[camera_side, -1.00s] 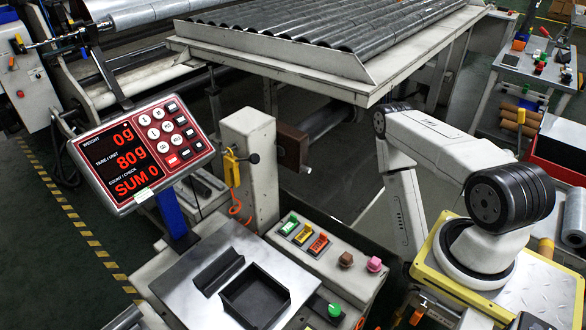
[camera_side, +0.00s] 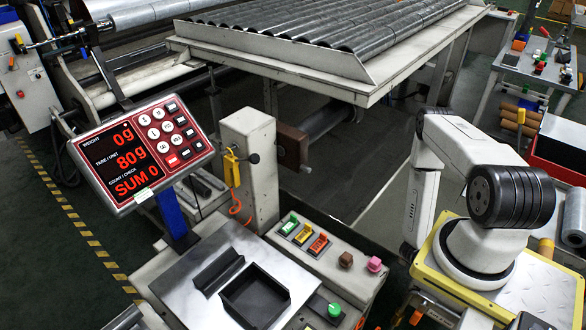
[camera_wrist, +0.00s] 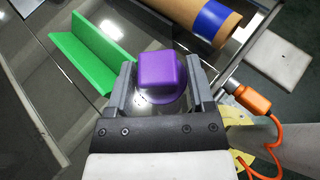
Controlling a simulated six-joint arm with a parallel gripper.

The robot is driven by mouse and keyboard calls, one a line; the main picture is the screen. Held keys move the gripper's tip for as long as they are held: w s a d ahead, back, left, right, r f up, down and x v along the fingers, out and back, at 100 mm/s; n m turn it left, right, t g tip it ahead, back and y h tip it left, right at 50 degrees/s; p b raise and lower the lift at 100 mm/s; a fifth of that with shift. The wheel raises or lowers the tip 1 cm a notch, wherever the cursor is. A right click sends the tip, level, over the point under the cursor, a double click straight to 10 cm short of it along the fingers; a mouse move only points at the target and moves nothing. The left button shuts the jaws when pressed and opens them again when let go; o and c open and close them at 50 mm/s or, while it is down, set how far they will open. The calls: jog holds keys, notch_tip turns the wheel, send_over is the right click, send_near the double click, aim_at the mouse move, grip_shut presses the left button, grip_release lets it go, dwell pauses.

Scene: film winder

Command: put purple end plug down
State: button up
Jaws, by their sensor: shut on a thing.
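In the wrist view, the purple end plug (camera_wrist: 162,72) sits between the two grey fingers of my gripper (camera_wrist: 160,88). It has a squarish raised top and a round flange below. My gripper is shut on it. The surface under the plug is dark and glossy, and I cannot tell whether the plug touches it. In the side view, my gripper and the plug are out of sight.
In the wrist view, a green angled bracket (camera_wrist: 95,48) lies to the left. A brown tube with a blue band (camera_wrist: 208,18) lies above right. An orange cable (camera_wrist: 262,105) runs at the right. In the side view, a black tray (camera_side: 254,296) sits by the scale display (camera_side: 138,150).

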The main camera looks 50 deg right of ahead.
jog(key=shift+w+d+f, duration=0.15)
jog(key=shift+d+f, duration=0.3)
jog(key=shift+f, duration=0.1)
jog(key=shift+d+f, duration=0.25)
jog(key=shift+f, duration=0.1)
jog(key=shift+w+f, duration=0.1)
jog(key=shift+f, duration=1.35)
jog(key=shift+f, duration=0.1)
jog(key=o, duration=1.2)
jog(key=shift+c, duration=0.2)
jog(key=v, duration=1.2)
